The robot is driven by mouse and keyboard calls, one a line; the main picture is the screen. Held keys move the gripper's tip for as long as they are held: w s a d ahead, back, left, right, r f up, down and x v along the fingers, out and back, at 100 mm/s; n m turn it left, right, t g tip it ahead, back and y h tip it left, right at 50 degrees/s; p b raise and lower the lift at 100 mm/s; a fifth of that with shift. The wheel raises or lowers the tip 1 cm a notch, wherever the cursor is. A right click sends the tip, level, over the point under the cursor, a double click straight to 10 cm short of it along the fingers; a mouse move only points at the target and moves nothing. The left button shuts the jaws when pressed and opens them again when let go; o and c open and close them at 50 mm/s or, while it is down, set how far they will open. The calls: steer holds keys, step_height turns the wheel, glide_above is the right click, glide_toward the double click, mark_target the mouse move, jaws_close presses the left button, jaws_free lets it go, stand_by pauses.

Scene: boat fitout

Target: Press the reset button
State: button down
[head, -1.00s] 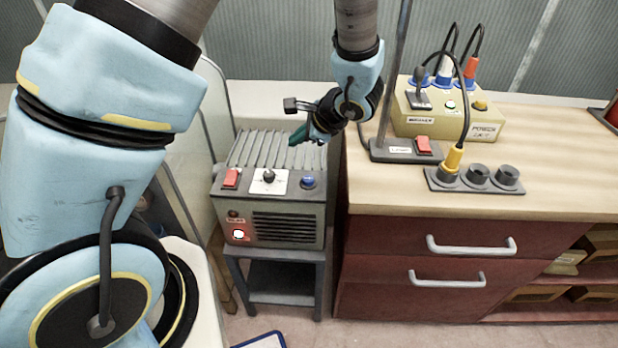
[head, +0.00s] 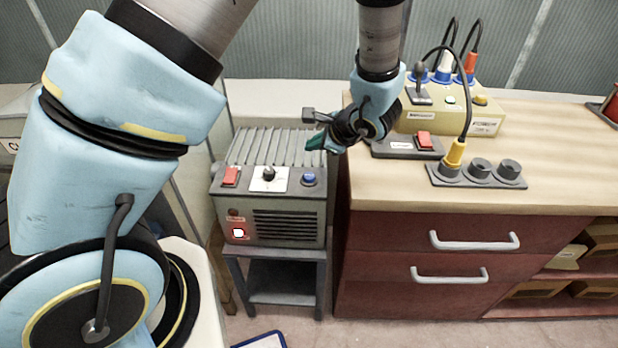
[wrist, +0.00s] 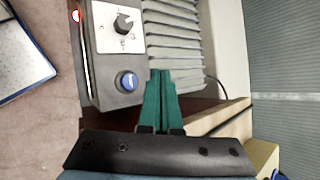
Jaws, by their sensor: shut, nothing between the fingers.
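A grey ribbed box (head: 232,205) stands on a small dark stand. On its sloped front top edge are a red rocker switch (head: 231,176), a black knob on a white plate (head: 268,173), and a round blue button (head: 308,180), probably the reset button; I cannot read a label for it. In the wrist view the blue button (wrist: 127,81) lies just left of my green fingertips (wrist: 161,73). My gripper (head: 316,142) is shut and empty, above and behind the blue button, apart from it. A red lamp (head: 238,232) glows on the box's front.
A wooden counter (head: 390,195) with red drawers stands right of the box. On it are a black base with a red switch (head: 424,139), a socket strip (head: 480,181) with a yellow plug, and a beige power box (head: 480,122) with cables.

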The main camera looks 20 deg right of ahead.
steer(key=b, duration=0.3)
glide_above(313, 177)
step_height(313, 177, down, 6)
steer(key=shift+r, duration=0.25)
steer(key=shift+f+b, duration=0.55)
steer(key=shift+b, duration=0.25)
steer(key=shift+f, duration=0.1)
stand_by(0.9)
steer(key=shift+f+b, duration=0.3)
steer(key=shift+b, duration=0.4)
steer(key=shift+f+b, duration=0.5)
steer(key=shift+b, duration=0.1)
stand_by(0.4)
steer(key=shift+r, duration=0.15)
steer(key=shift+r+p, duration=0.45)
steer(key=shift+r, duration=0.35)
